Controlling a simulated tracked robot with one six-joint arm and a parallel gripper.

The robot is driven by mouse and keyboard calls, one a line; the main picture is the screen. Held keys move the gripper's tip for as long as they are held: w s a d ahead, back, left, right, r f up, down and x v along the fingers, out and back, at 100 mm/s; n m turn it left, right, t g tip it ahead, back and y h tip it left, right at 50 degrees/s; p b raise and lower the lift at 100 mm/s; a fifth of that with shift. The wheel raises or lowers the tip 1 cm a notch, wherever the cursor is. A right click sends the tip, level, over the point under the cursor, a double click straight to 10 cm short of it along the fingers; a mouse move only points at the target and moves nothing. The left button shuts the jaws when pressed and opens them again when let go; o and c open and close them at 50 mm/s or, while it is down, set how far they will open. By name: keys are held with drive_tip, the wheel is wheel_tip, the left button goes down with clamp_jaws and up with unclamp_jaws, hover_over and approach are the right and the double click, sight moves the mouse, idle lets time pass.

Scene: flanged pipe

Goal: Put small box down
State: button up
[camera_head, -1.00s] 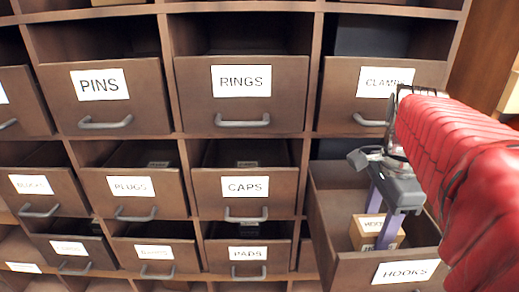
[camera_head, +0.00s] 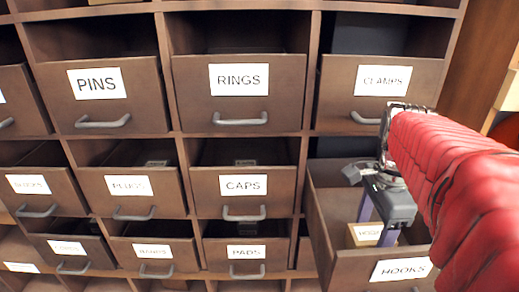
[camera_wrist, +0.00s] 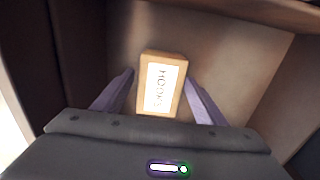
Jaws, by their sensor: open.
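The small box (camera_head: 366,234) is light brown with a white label and sits inside the pulled-out HOOKS drawer (camera_head: 325,222). In the wrist view the small box (camera_wrist: 160,84) rests on the drawer floor (camera_wrist: 222,52), its label reading HOOKS. My gripper (camera_head: 377,222) reaches down into this drawer. In the wrist view my gripper (camera_wrist: 160,92) has its two purple fingers spread, one on each side of the box, with gaps between them and it. In the head view the gripper partly hides the box.
The CLAMPS drawer (camera_head: 345,110) is above the HOOKS drawer. The CAPS drawer (camera_head: 275,184) and the PADS drawer (camera_head: 220,246) are to the left. The drawer walls stand close around my gripper.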

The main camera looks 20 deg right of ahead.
sight(372, 233)
wheel_tip(372, 233, up, 12)
drive_tip(key=shift+r, duration=0.15)
idle(0.7)
drive_tip(key=shift+a, duration=0.1)
idle(0.5)
